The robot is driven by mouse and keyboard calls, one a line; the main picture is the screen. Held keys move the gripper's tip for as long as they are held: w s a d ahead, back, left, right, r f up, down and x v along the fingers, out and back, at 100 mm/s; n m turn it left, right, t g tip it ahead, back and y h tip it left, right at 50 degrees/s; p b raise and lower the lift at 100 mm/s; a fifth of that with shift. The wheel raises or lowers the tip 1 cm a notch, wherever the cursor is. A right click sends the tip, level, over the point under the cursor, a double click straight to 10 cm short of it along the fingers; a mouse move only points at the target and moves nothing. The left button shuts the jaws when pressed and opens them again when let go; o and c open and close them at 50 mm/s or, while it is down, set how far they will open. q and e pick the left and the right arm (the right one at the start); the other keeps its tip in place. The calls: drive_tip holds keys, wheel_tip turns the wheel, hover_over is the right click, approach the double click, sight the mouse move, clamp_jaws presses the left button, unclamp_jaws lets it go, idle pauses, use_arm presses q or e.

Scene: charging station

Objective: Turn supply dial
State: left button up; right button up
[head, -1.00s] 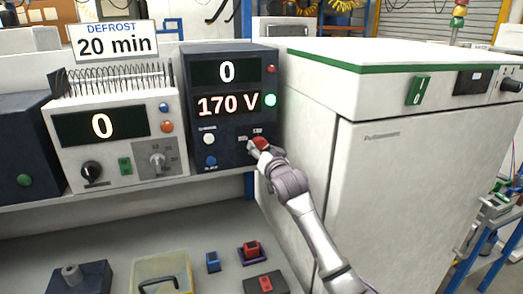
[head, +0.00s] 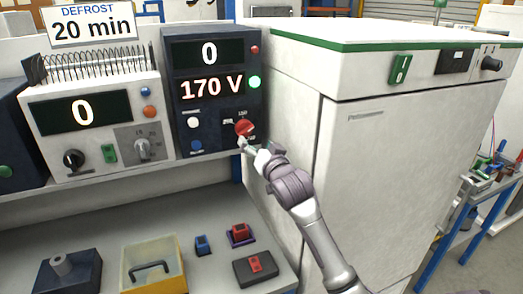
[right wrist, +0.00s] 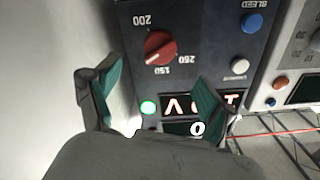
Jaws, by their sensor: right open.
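The supply dial (head: 244,128) is a red round knob on the dark supply unit (head: 215,133), whose displays read 0 and 170 V. A green lamp (head: 254,82) is lit beside the lower display. My right gripper (head: 247,145) is just below the dial in the head view. In the right wrist view, the dial (right wrist: 160,48) shows whole with upside-down numbers 150, 200 and 250 around it. There my right gripper (right wrist: 155,105) is open and empty, its green-padded fingers apart from the dial. My left gripper is out of view.
A white unit (head: 60,150) with a 0 display and coil stands left, under a DEFROST 20 min sign (head: 93,27). A large white cabinet (head: 390,160) rises close on the right. Below, a yellow tray (head: 127,270) and small red and blue parts lie on the bench.

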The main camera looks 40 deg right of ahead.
drive_tip(key=shift+v, duration=1.75)
idle(0.6)
